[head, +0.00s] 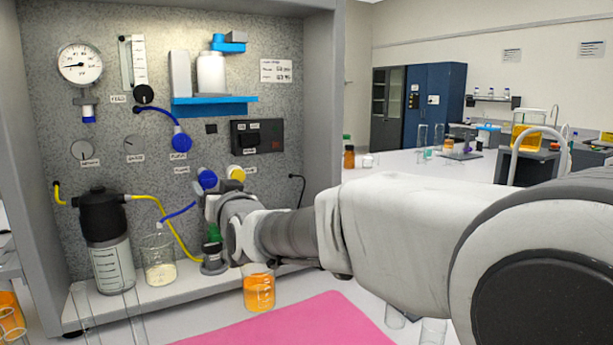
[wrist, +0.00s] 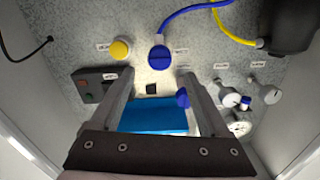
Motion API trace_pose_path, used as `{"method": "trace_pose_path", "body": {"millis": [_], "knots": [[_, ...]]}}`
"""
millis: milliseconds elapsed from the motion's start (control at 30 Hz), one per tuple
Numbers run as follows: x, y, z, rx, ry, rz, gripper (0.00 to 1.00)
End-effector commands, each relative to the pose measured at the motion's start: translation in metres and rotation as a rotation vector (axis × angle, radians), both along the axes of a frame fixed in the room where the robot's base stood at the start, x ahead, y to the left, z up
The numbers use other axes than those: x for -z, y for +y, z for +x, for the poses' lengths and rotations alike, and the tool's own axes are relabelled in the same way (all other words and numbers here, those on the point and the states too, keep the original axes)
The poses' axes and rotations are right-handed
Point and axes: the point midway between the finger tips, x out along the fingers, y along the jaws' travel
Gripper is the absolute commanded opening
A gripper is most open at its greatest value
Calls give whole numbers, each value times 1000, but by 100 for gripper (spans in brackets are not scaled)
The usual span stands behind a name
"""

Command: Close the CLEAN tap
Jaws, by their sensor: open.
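Two round tap knobs sit low on the panel: a blue one (head: 207,178) and a yellow one (head: 235,173). Their labels are too small to read, so I cannot tell which is the CLEAN tap. In the wrist view, which looks upside down, the blue knob (wrist: 158,57) lies just beyond and between my fingertips, and the yellow knob (wrist: 120,49) is left of them. My gripper (wrist: 157,74) is open and empty, facing the panel. In the head view, my wrist partly hides the gripper and the area below the knobs. A contact with the blue knob is not visible.
Another blue tap (head: 181,141) is higher on the panel, below a blue shelf (head: 213,99) holding white bottles. A black-topped vessel (head: 101,215), a beaker (head: 160,262) and hoses stand at lower left. An orange-filled beaker (head: 259,289) is below my wrist, near a pink mat (head: 300,325).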

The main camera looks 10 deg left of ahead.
Motion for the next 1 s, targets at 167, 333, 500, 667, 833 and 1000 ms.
{"method": "trace_pose_path", "body": {"millis": [167, 333, 500, 667, 833, 1000], "knots": [[1, 20, 25, 1, 1, -1, 80], [1, 37, 44, 0, 1, 0, 80], [0, 48, 57, 1, 0, -2, 80], [0, 53, 64, 1, -1, -1, 80], [0, 54, 65, 1, 0, -2, 80], [0, 54, 65, 1, 0, -2, 78]]}}
